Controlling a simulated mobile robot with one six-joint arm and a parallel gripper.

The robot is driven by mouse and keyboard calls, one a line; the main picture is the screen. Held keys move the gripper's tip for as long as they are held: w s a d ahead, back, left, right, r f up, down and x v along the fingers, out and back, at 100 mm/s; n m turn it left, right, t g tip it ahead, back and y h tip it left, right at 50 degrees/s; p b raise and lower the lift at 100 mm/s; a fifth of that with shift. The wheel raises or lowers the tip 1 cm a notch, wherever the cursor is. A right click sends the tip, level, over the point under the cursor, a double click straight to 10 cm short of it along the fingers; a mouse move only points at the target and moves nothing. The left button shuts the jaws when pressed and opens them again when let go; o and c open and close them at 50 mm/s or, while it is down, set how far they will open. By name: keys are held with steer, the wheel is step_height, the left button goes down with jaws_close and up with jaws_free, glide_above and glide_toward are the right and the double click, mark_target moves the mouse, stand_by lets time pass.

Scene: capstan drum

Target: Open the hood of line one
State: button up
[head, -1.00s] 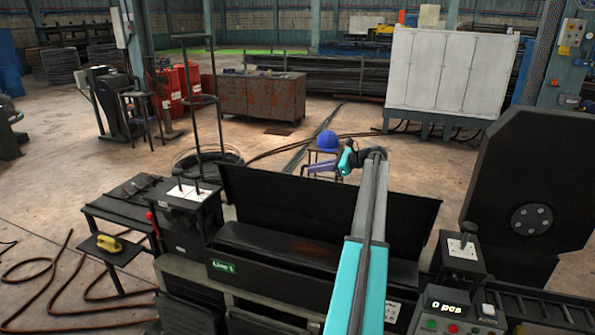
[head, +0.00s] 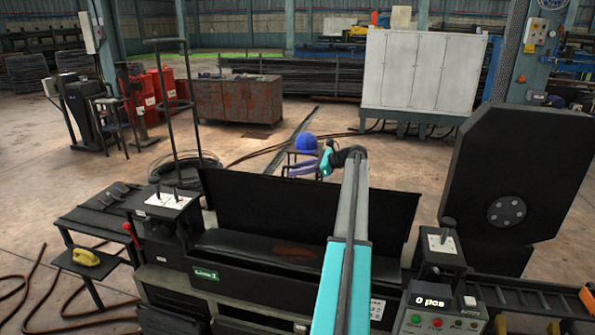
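Line one is the dark machine in front, with a green "Line 1" label (head: 205,273). A long black hood panel (head: 270,208) stands upright, leaning slightly back, along the rear of its dark bed (head: 280,248). A rusty patch shows on the bed. My arm reaches forward over the bed and hides part of the panel's right side.
A control box reading "0 pcs" (head: 433,301) stands at the right front, below a large black drum housing (head: 515,185). A lever box (head: 160,205) and a side table with a yellow object (head: 86,257) stand left. A blue helmet (head: 305,144) rests on a stool behind.

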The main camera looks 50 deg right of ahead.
steer(key=shift+s, duration=0.15)
steer(key=b+v, duration=0.4)
steer(key=v, duration=0.9)
steer(key=shift+s+d+r, duration=0.15)
steer(key=shift+s+d, duration=0.05)
steer(key=shift+s, duration=0.05)
